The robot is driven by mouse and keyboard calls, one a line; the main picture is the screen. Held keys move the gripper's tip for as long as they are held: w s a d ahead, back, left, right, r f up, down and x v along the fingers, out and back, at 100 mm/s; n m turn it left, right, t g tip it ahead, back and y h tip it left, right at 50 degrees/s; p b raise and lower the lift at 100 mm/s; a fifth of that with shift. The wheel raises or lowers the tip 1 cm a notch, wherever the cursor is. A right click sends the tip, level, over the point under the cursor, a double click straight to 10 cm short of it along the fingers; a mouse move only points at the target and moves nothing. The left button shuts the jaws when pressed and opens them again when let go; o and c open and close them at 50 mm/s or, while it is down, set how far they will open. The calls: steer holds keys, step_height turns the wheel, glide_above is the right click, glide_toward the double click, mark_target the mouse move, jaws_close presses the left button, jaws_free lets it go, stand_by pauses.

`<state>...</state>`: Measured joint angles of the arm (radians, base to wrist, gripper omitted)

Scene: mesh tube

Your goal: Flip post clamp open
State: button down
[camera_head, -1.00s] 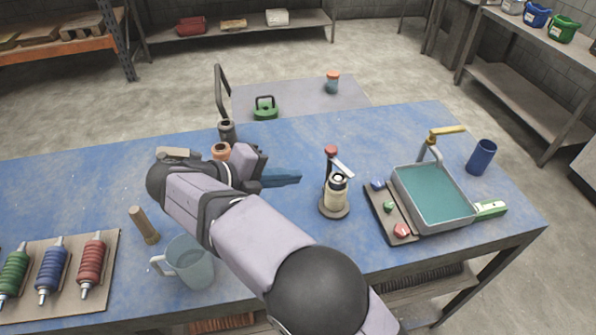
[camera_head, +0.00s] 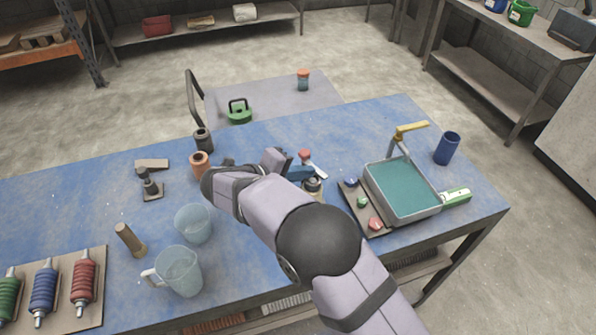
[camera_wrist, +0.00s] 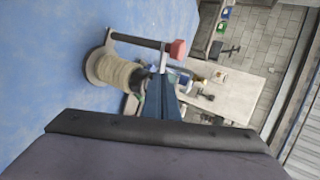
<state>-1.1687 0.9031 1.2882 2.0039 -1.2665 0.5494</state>
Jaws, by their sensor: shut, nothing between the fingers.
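The post clamp stands on the blue table. In the wrist view its cream post (camera_wrist: 113,70) sits on a round base, beside a dark bar ending in a red knob (camera_wrist: 178,49). In the head view the red knob (camera_head: 304,154) shows above my gripper (camera_head: 302,174), which hides much of the post. My gripper's blue fingers (camera_wrist: 160,98) are shut and empty. They lie close beside the post top; I cannot tell whether they touch it. A pale flat piece (camera_head: 319,171) shows just right of the fingertips.
A grey tray (camera_head: 438,206) with teal inside and a board with coloured knobs (camera_head: 362,203) stand to the right. A blue cup (camera_head: 447,148) is behind them. Clear jugs (camera_head: 179,271) and a brown cylinder (camera_head: 199,164) stand left of my arm.

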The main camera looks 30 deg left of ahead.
mark_target(320, 175)
steer(key=shift+w+d+n+t+y+b, duration=0.35)
steer(key=shift+d+n+y+b, duration=0.25)
steer(key=shift+n+y+b, duration=0.45)
stand_by(0.6)
steer(key=shift+w+d+f+n+y+b, duration=0.1)
steer(key=shift+w+d+n+y+b, duration=0.15)
steer(key=shift+n+y+b, duration=0.45)
steer(key=n+y+b, duration=0.1)
steer(key=w+d+n+y+b, duration=0.1)
steer(key=b, duration=0.1)
steer(key=n+y+b, duration=0.1)
steer(key=shift+w+d+f, duration=0.15)
steer(key=shift+w+d, duration=0.1)
steer(key=n+y+b, duration=0.1)
steer(key=w+n+g+y+b, duration=0.1)
steer(key=b, duration=0.1)
steer(key=w+n+y+b, duration=0.1)
steer(key=n+y, duration=0.1)
steer(key=shift+w+d+r+g+b, duration=0.1)
steer(key=shift+d+r+g+b, duration=0.15)
steer(key=shift+g+b, duration=0.1)
steer(key=shift+w, duration=0.75)
